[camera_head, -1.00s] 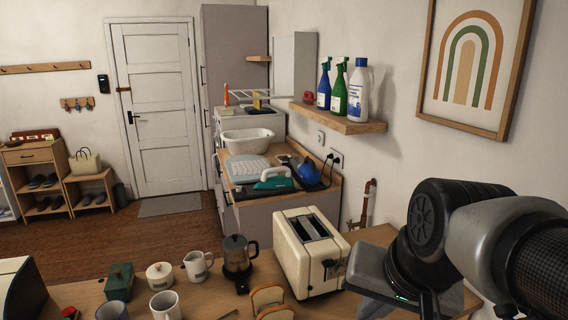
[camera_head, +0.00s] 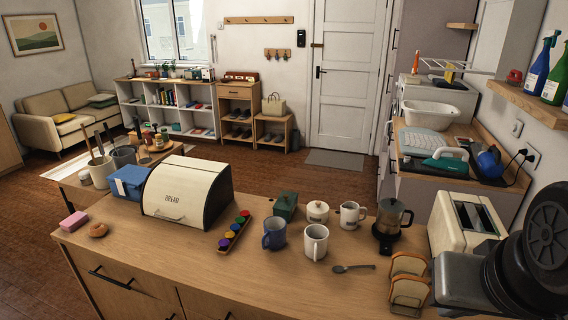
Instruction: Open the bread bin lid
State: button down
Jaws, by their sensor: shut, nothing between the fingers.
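The bread bin (camera_head: 187,192) stands on the wooden counter, left of the middle. It has a cream curved lid (camera_head: 178,188) with the word BREAD and dark end panels. The lid is down, with a thin metal handle (camera_head: 168,216) low on its front. My gripper (camera_head: 458,286) shows in part at the lower right edge, far to the right of the bin and apart from it. It is shut and empty. Its fingertips are hard to make out.
A blue box (camera_head: 129,183) stands close left of the bin. A tray of coloured pots (camera_head: 234,232) lies just right of it. Mugs (camera_head: 315,242), a coffee maker (camera_head: 391,220), a toast rack (camera_head: 408,283) and a toaster (camera_head: 462,224) stand between bin and arm. The counter before the bin is mostly clear.

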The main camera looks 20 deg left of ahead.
aim_at(174, 193)
jog(key=u, duration=1.6)
jog(key=j+z, duration=0.15)
jog(key=j, duration=0.4)
jog(key=i+j+z, duration=0.15)
jog(key=i+j, duration=0.15)
jog(key=j, duration=0.15)
jog(key=i+j+z, duration=0.15)
jog(key=i+j, duration=0.15)
jog(key=j, duration=0.15)
jog(key=i+j+z, duration=0.1)
jog(key=i, duration=0.2)
